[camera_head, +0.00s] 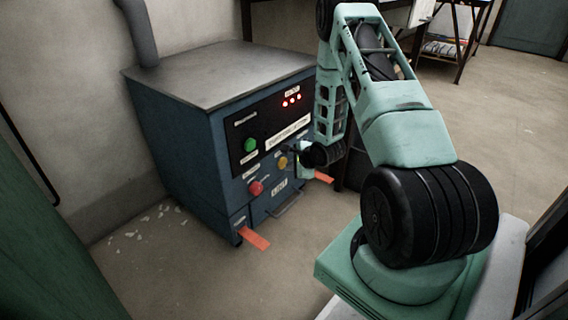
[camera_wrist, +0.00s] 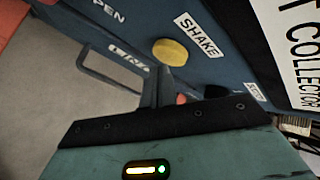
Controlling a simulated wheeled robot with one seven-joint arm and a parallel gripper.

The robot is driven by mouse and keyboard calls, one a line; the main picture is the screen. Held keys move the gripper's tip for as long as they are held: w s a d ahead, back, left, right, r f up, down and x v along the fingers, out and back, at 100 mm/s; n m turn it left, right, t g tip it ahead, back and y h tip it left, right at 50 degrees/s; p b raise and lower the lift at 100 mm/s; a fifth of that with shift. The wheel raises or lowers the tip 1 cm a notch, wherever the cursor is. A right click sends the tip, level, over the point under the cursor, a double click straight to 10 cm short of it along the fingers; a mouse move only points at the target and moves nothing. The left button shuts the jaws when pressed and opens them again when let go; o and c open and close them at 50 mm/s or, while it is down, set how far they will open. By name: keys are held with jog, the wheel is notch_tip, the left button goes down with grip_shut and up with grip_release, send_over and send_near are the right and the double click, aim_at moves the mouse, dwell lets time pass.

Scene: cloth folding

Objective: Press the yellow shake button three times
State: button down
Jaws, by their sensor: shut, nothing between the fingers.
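The yellow shake button (camera_head: 283,162) is on the front panel of a blue machine in the head view. It also shows in the wrist view (camera_wrist: 171,52), round and beside a white "SHAKE" label (camera_wrist: 198,36). My gripper (camera_wrist: 168,74) is shut and empty, with its fingertips just below the button in the wrist view. I cannot tell whether the tips touch the button. In the head view my gripper (camera_head: 303,158) is right of the button, close to the panel, and its fingers are hard to make out.
A handle (camera_head: 287,205) sticks out below. Floor is open at front left.

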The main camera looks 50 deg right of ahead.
jog(key=shift+w+a, duration=0.1)
jog(key=shift+w, duration=0.75)
dwell(1.1)
jog(key=shift+s, duration=0.1)
jog(key=shift+s+p, duration=0.65)
jog(key=shift+s, duration=0.45)
jog(key=shift+s+d+p, duration=0.15)
jog(key=shift+s+p, duration=0.3)
jog(key=shift+s, duration=0.85)
jog(key=shift+s+d+p, duration=0.15)
jog(key=shift+s+p, duration=0.25)
jog(key=shift+s, duration=0.85)
jog(key=shift+f, duration=0.1)
